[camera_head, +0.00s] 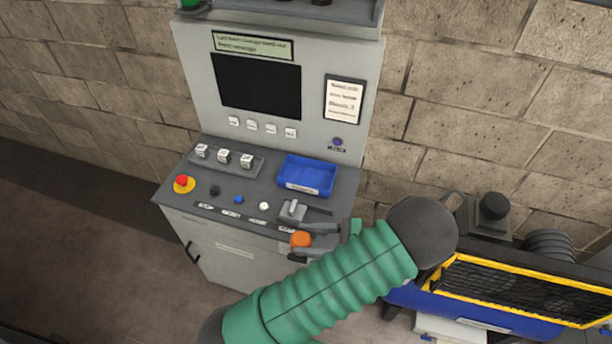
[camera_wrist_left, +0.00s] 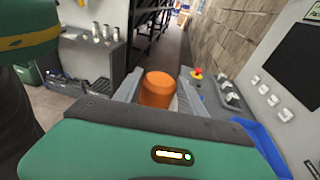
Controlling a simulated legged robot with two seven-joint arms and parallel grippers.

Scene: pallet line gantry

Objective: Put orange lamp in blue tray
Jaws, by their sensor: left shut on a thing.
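My left gripper (camera_head: 303,242) is shut on the orange lamp (camera_head: 301,239) in front of the console's front right edge. In the left wrist view the lamp (camera_wrist_left: 158,88) is a rounded orange cap between the two grey fingers (camera_wrist_left: 160,94). Its lower part is hidden by the gripper body. The blue tray (camera_head: 307,177) sits on the right of the console's sloping top, behind the gripper and apart from it. The tray (camera_wrist_left: 262,148) also shows at the lower right of the left wrist view, and looks empty. My right gripper is not in view.
The grey console (camera_head: 220,222) carries a lever switch (camera_head: 292,210) between the tray and the gripper. A red stop button (camera_head: 183,182) and a row of white-capped switches (camera_head: 224,157) stand further left. A dark screen panel (camera_head: 258,86) rises behind. A yellow-edged blue machine (camera_head: 470,310) is at right.

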